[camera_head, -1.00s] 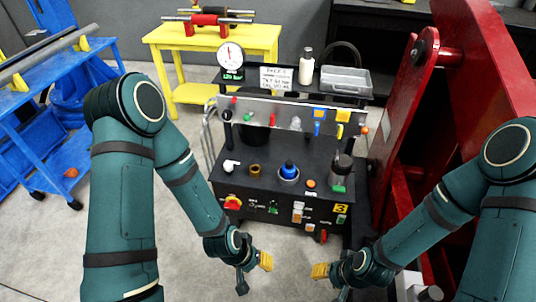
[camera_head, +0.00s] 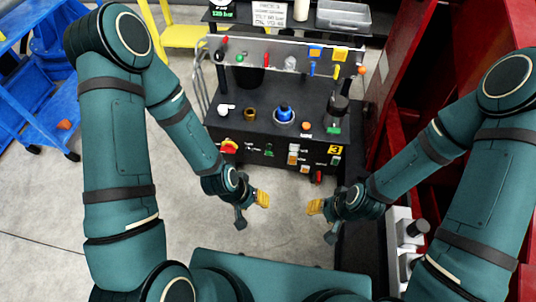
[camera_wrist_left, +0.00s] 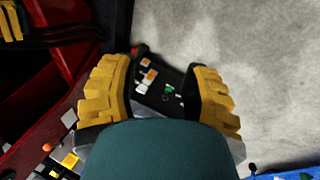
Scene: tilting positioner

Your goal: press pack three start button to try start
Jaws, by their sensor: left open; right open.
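Pack three is a black cart (camera_head: 275,118) with a yellow "3" label (camera_head: 336,150) at the right of its front panel. Lettering is too small to tell which is start. My left gripper (camera_head: 252,211) is open and empty, in front of and below the panel. In the left wrist view, part of the panel (camera_wrist_left: 160,80) shows between its yellow fingers. My right gripper (camera_head: 323,221) is open and empty, nearer the cart's right side.
A red frame (camera_head: 408,80) stands close on the right. A blue bench (camera_head: 40,110) is at the left and a yellow table (camera_head: 180,35) behind. Pale floor (camera_head: 180,210) is clear left of the cart. A grey tray (camera_head: 343,17) sits on the cart's top shelf.

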